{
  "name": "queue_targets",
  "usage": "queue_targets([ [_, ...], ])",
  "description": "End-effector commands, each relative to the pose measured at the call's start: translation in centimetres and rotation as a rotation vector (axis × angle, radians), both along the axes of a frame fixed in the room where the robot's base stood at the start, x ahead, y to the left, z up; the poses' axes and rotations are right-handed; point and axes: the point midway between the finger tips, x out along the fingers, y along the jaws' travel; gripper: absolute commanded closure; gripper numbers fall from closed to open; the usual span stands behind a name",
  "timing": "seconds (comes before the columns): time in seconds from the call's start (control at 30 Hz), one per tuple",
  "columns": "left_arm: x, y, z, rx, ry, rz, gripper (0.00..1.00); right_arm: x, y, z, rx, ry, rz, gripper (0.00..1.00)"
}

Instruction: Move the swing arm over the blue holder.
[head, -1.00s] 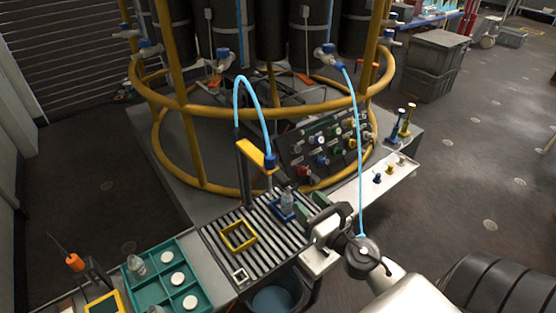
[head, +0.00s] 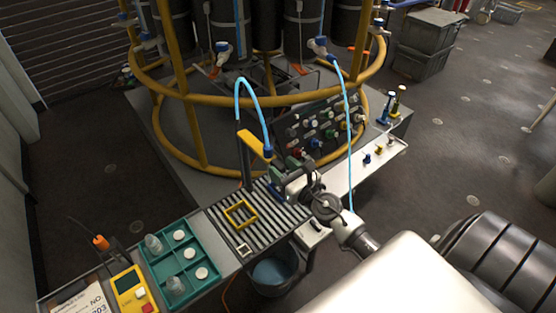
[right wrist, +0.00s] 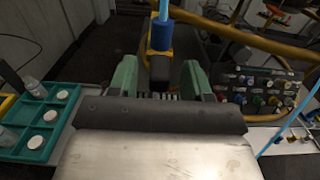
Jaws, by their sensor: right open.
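The swing arm (head: 250,142) is a yellow bar on a dark post, with a blue nozzle at its end fed by a light-blue hose. My right gripper (head: 284,172) is open, with green fingers, close to the arm's nozzle end. In the right wrist view the blue nozzle (right wrist: 162,36) and yellow bar end appear between the open fingers (right wrist: 160,78), and I cannot tell whether they touch. The blue holder (head: 273,191) on the slatted rack is mostly hidden behind the gripper. My left gripper is out of view.
A yellow square frame (head: 240,213) and a small white one (head: 244,250) lie on the slatted rack (head: 262,231). A teal tray (head: 187,265) with bottles and white discs is at the left. A yellow ring rail (head: 210,97) and a knob panel (head: 325,130) stand behind.

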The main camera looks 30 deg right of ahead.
Motion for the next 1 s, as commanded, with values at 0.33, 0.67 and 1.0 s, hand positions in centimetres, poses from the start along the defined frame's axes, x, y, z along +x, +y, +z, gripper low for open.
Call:
queue_targets([
  [0.33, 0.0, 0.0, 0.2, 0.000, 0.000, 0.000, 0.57, 2.5, 0.2, -0.1, 0.001, 0.001, 0.000, 0.51],
  [0.67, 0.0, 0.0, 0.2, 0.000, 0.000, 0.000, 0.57, 2.4, 0.2, -0.1, 0.000, 0.000, 0.000, 0.72],
  [1.0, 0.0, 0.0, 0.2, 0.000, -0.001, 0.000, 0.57, 2.4, 0.2, 0.0, 0.000, 0.000, 0.000, 1.00],
])
